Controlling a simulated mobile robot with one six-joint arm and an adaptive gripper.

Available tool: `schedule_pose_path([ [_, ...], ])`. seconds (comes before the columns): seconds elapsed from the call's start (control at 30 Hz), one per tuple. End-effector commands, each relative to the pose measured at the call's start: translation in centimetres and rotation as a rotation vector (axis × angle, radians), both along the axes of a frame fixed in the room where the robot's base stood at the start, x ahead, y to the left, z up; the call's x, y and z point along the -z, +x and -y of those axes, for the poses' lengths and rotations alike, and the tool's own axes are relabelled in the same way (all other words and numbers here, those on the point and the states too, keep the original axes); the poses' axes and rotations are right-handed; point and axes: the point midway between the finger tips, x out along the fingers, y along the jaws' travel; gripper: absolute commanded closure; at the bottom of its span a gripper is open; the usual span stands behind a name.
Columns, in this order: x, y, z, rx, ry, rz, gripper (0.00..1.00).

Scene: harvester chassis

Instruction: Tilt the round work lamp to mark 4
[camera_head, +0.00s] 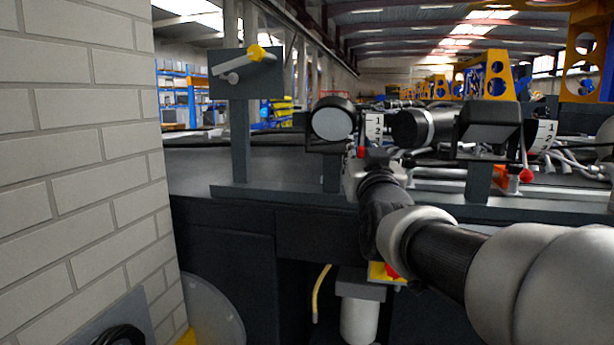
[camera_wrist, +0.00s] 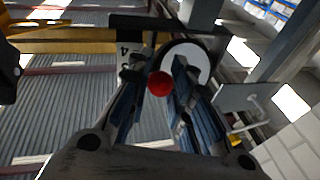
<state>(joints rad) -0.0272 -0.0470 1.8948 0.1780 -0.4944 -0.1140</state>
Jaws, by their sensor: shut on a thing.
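The round work lamp (camera_head: 333,122) has a dark housing and a pale disc face, and sits on a post at the back of the bench. Its white scale plate (camera_head: 374,128) stands just right of it, with 1 and 2 readable; a 4 shows on the plate (camera_wrist: 124,52) in the wrist view. A red knob (camera_head: 361,152) is below the lamp. My gripper (camera_head: 367,158) is at this knob. In the wrist view the red knob (camera_wrist: 160,84) sits between the fingers of my gripper (camera_wrist: 157,88), shut on it. The lamp face (camera_wrist: 186,62) is partly hidden there by a finger. I cannot make out the pointer.
A box-shaped lamp (camera_head: 488,125) with its own scale (camera_head: 543,135) and red knob (camera_head: 526,175) stands to the right. A plate with a yellow-tipped lever (camera_head: 246,72) is at left. A white brick wall (camera_head: 75,150) closes the left side. Hoses lie behind my arm.

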Motion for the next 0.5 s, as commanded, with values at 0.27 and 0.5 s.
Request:
schedule_pose_path([
  [0.27,2.9,1.1,0.3,0.0,-0.039,0.112,1.0],
  [0.5,3.4,1.9,0.6,0.0,-0.064,0.184,1.0],
])
